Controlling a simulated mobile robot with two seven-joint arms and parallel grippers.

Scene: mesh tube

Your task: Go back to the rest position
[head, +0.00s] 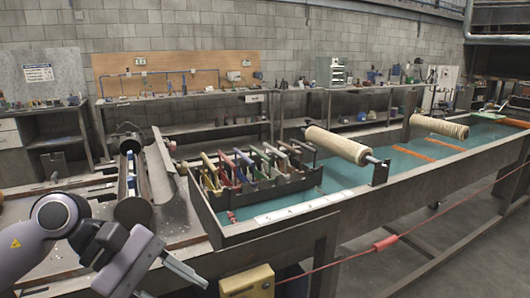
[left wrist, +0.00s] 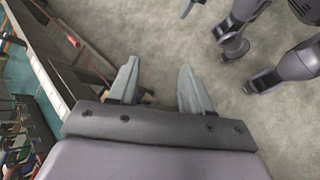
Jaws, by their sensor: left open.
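My left gripper (head: 172,282) is at the lower left of the head view, where its arm comes in from the left edge. It hangs in front of the near edge of the bench, with nothing in its jaws.
A rack of coloured-handled tools (head: 250,170) sits at the near end of the long trough (head: 420,165). Mesh rolls (head: 337,144) lie across the trough. A yellow box (head: 247,282) is on the bench's front, close right of my left gripper. A red cord (head: 385,243) runs along the front.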

